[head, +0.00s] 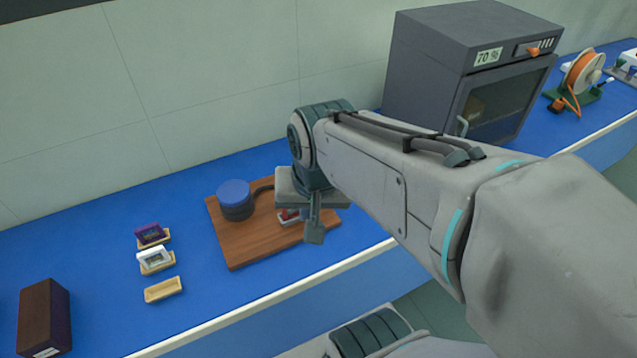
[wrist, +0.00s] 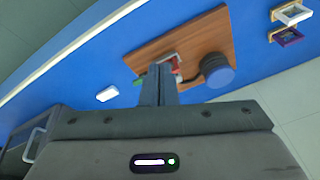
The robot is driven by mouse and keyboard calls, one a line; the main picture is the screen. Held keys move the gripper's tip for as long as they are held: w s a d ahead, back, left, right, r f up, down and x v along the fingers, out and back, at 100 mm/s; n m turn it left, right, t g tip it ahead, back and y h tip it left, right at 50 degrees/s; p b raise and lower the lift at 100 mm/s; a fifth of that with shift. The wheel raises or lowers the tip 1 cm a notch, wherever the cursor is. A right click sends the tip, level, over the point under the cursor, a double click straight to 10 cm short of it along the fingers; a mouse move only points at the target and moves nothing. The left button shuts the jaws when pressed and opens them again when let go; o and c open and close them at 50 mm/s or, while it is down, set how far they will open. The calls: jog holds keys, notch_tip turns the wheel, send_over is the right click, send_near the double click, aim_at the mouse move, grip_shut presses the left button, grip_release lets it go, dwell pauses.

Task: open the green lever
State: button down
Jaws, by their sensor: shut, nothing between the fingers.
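A small green part (wrist: 138,81), which looks like the green lever, shows in the wrist view at the edge of the wooden board (wrist: 193,37), just left of my fingers. In the head view my gripper and arm hide it. A red and grey piece (wrist: 175,63) sits on the board just beyond the fingertips; part of it also shows behind my gripper in the head view (head: 288,215). My gripper (head: 314,236) is shut and empty, pointing down over the right part of the board (head: 240,248). I cannot tell whether the fingers touch anything.
A blue-topped dark cylinder (head: 235,200) with a dark hose stands on the board. Small framed pieces (head: 152,233) and a wooden tray (head: 163,289) lie left, near a dark brown box (head: 44,318). A grey oven (head: 470,70) stands behind right.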

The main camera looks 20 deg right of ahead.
jog(key=w+d+f+m+b, duration=0.1)
jog(key=w+d+f+m, duration=0.2)
jog(key=m, duration=1.2)
jog(key=w+d+f+m+g+b, duration=0.1)
jog(key=w+d+f+m, duration=0.3)
jog(key=m, duration=1.2)
jog(key=shift+d+f+b, duration=0.5)
jog(key=shift+d+f, duration=0.25)
jog(key=shift+d, duration=1.35)
jog(key=f, duration=0.3)
jog(key=w+f+b, duration=0.1)
jog(key=f, duration=0.5)
jog(key=shift+w+f, duration=0.2)
jog(key=shift+w, duration=0.1)
jog(key=w, duration=0.1)
jog(key=w+r, duration=0.1)
jog(key=shift+w+a+r+p, duration=0.1)
jog(key=shift+w+p, duration=0.3)
jog(key=shift+w+r, duration=0.2)
jog(key=shift+w, duration=0.25)
